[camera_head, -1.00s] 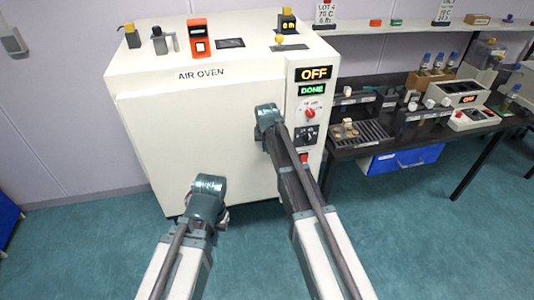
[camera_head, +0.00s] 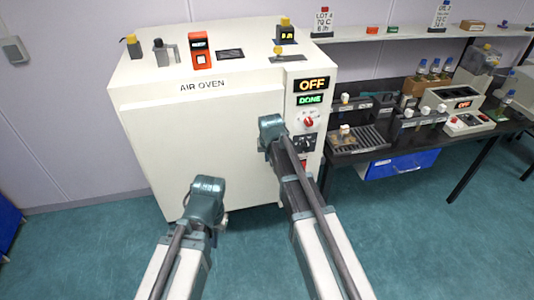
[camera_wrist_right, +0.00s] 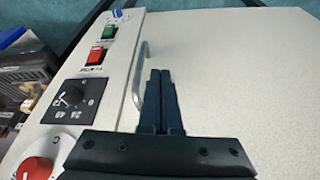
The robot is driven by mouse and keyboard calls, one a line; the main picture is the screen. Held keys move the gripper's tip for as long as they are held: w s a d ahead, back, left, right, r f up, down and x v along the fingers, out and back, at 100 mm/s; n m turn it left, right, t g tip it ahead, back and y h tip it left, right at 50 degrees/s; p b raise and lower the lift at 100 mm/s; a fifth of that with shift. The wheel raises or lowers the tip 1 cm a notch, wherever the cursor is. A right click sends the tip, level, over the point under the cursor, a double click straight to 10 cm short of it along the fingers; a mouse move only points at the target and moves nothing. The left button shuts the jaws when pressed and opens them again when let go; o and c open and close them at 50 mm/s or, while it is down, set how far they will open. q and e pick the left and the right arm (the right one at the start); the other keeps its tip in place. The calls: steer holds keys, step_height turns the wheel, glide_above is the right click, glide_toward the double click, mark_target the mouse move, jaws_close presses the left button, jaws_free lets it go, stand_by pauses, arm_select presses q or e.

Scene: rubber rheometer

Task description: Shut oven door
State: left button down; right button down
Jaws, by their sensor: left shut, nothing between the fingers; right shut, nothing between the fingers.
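The white oven (camera_head: 140,85), labelled AIR OVEN, stands at the left centre in the head view. Its door (camera_head: 195,140) covers the front and looks flush or nearly so; a small gap cannot be ruled out. In the right wrist view, the door face (camera_wrist_right: 235,70) carries a metal bar handle (camera_wrist_right: 139,78). My right gripper (camera_wrist_right: 161,75) is shut and empty, its fingers just right of the handle and close to the door face; contact is unclear. In the head view, my left gripper (camera_head: 207,200) is low before the door; its fingers are hidden.
The oven's control panel (camera_head: 308,120) reads OFF and DONE, right of the door. Several items stand on the oven top, including an orange device (camera_head: 200,53). A dark bench (camera_head: 345,158) with racks and instruments stands right, above a blue bin (camera_head: 400,163).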

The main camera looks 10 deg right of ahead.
steer(key=p+v, duration=0.4)
steer(key=v, duration=0.2)
steer(key=shift+s+d, duration=0.15)
steer(key=shift+s, duration=0.05)
steer(key=s+a+n+g, duration=0.2)
steer(key=s+a, duration=0.3)
steer(key=s, duration=0.8)
steer(key=s+a+f+n+g, duration=0.1)
steer(key=s+a, duration=0.4)
steer(key=s, duration=0.8)
steer(key=shift+s+a+n+g+h, duration=0.2)
steer(key=shift+s+n+g+h, duration=0.15)
steer(key=shift+n+g, duration=0.65)
steer(key=shift+f, duration=0.15)
